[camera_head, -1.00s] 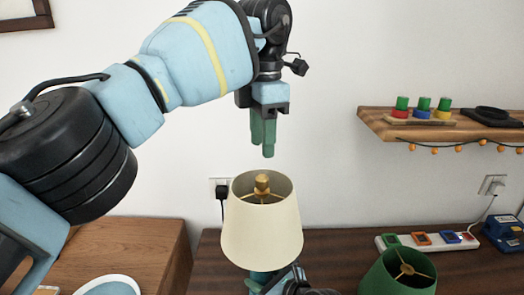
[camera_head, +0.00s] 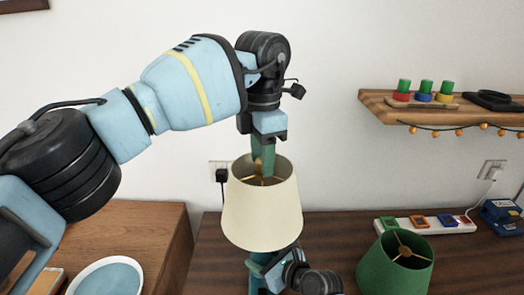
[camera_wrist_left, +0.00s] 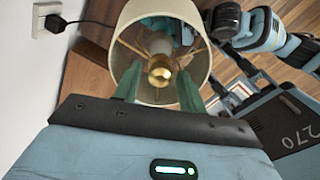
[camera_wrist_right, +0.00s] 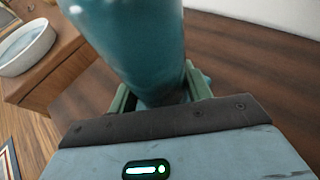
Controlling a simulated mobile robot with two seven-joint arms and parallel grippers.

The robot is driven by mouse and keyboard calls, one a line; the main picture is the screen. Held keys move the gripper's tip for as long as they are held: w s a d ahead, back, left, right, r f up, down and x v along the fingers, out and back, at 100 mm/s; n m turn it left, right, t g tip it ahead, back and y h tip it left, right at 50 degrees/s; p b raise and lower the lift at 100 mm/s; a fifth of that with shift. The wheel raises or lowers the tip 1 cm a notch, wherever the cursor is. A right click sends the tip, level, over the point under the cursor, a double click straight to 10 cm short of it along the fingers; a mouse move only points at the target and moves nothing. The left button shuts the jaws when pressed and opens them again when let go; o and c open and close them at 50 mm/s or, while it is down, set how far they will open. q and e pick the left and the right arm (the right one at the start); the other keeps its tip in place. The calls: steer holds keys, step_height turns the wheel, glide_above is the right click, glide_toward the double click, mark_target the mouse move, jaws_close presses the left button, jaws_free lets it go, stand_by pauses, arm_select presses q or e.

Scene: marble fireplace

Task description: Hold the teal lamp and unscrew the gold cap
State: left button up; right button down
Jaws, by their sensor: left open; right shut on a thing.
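The teal lamp stands upright on the dark table with a cream shade (camera_head: 262,215). Its teal body (camera_wrist_right: 130,40) fills the top of the right wrist view. My right gripper (camera_wrist_right: 158,95) is shut on the lamp's body, below the shade. The gold cap (camera_head: 259,167) is at the centre of the shade's top opening. It also shows in the left wrist view (camera_wrist_left: 159,73), between the green fingers. My left gripper (camera_head: 262,160) points down into the shade opening, its fingers open on both sides of the cap. Whether they touch it I cannot tell.
A green lampshade (camera_head: 397,262) stands right of the lamp. Behind it lie a white power strip (camera_head: 440,226) and a blue box (camera_head: 502,217). A wooden shelf (camera_head: 450,112) with coloured rings is at right. A bowl (camera_head: 106,278) is at lower left.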

arm_select(q)
jaws_close()
steer(key=shift+r, duration=0.3)
stand_by(0.7)
steer(key=shift+r, duration=0.75)
steer(key=shift+r, duration=0.1)
steer(key=shift+r, duration=2)
arm_select(e)
steer(key=c, duration=0.6)
jaws_free()
